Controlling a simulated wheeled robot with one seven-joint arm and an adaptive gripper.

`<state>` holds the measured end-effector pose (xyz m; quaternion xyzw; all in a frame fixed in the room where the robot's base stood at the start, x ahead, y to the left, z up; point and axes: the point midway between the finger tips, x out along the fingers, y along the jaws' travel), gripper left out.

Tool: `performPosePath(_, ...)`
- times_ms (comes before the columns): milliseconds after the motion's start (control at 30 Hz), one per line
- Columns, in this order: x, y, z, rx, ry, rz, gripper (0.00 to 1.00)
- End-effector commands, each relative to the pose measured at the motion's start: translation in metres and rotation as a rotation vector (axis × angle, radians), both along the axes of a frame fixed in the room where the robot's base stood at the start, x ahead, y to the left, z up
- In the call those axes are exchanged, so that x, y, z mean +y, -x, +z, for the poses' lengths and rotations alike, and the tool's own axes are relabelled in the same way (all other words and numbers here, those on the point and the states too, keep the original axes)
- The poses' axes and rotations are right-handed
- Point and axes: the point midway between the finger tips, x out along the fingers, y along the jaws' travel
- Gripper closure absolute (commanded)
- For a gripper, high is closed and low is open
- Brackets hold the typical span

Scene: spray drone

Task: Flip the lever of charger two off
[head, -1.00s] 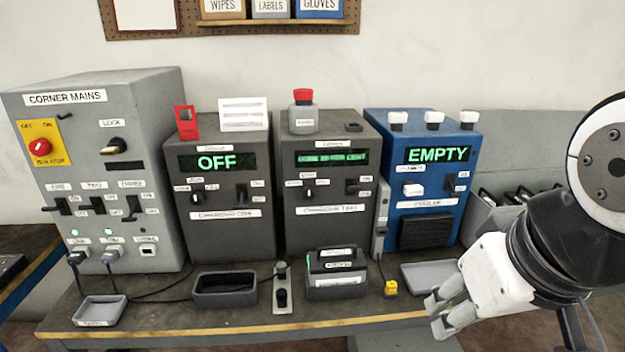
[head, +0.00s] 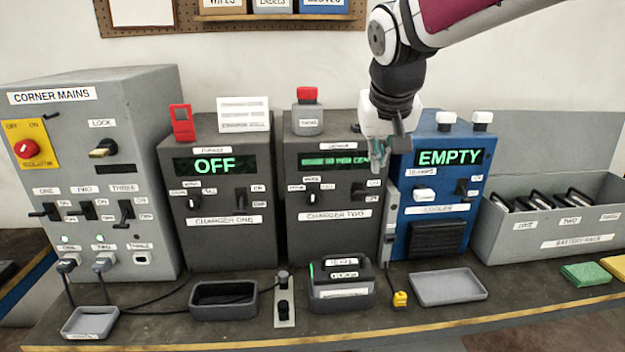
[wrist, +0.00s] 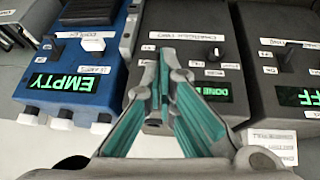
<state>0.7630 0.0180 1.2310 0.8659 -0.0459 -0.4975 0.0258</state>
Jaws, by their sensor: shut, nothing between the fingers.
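Charger two (head: 330,240) is a dark grey box in the middle of the bench in the head view, with a lit green display (head: 335,161) and a round knob (head: 311,197). Its small dark lever (head: 357,188) sits right of the knob, beside on/off labels. My gripper (head: 377,167) is shut and empty, in front of the upper right of charger two, above the lever. In the wrist view charger two (wrist: 185,20) appears upside down, and my fingertips (wrist: 166,58) overlap its face where the lever lies, hiding it. I cannot tell whether they touch it.
Charger one (head: 225,245), showing OFF, stands left of charger two. The blue cooler (head: 433,225), showing EMPTY, stands close on the right. A battery (head: 340,275) in a dock, a grey tray (head: 448,287) and a yellow plug (head: 400,298) lie in front. The corner mains cabinet (head: 90,150) is far left.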

Motion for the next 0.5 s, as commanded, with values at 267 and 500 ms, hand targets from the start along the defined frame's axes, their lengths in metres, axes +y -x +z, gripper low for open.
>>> performPosePath(267,0.009,-0.041,-0.007,-0.017,0.004,0.000,1.00)
performPosePath(500,0.010,-0.042,-0.007,-0.019,0.004,-0.001,1.00)
